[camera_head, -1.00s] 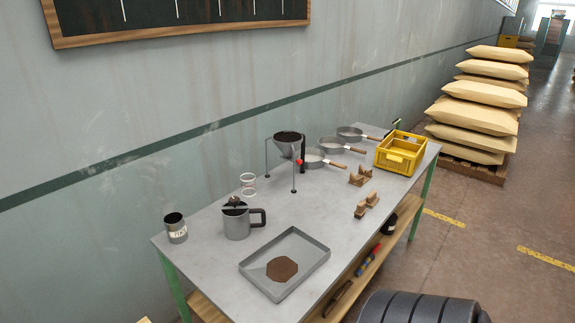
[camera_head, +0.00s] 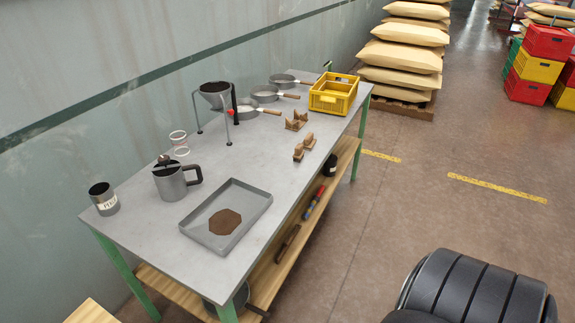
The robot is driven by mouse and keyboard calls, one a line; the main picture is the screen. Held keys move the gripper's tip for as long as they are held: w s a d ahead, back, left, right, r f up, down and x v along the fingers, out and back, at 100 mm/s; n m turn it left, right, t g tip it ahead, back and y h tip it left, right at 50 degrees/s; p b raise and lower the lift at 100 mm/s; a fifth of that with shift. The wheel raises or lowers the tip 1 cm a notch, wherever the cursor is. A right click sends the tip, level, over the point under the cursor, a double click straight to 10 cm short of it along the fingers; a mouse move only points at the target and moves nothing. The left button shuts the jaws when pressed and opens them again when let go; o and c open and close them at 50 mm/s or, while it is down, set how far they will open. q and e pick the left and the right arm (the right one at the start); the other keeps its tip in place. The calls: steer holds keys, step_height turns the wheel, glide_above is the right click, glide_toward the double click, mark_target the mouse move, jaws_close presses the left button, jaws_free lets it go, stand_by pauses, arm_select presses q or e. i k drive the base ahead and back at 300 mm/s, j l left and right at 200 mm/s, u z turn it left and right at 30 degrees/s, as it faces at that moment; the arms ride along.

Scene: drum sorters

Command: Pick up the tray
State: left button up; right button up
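The tray (camera_head: 254,204) is grey, rectangular and shallow, and lies flat on the front part of the grey workbench (camera_head: 141,236). A flat brown patch (camera_head: 225,221), like powder or grounds, lies in its middle. Neither of my grippers shows in the head view. A black ribbed part at the lower right seems to be my own arm, away from the tray.
Left of the tray stand a grey lidded jug (camera_head: 170,184) and a labelled tin (camera_head: 103,199). Behind are a funnel on a stand (camera_head: 215,96), several handled pans, wooden blocks (camera_head: 299,152) and a yellow crate (camera_head: 322,104). The floor right of the bench is clear.

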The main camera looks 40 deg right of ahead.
mark_target(219, 222)
steer(key=i+l+z, duration=0.2)
steer(key=z, duration=0.25)
steer(key=i+l+z, duration=0.1)
steer(key=i+z, duration=0.15)
steer(key=z, duration=0.2)
steer(key=i+l+u, duration=0.15)
steer(key=l, duration=0.15)
steer(key=l+u, duration=0.15)
steer(key=l, duration=0.1)
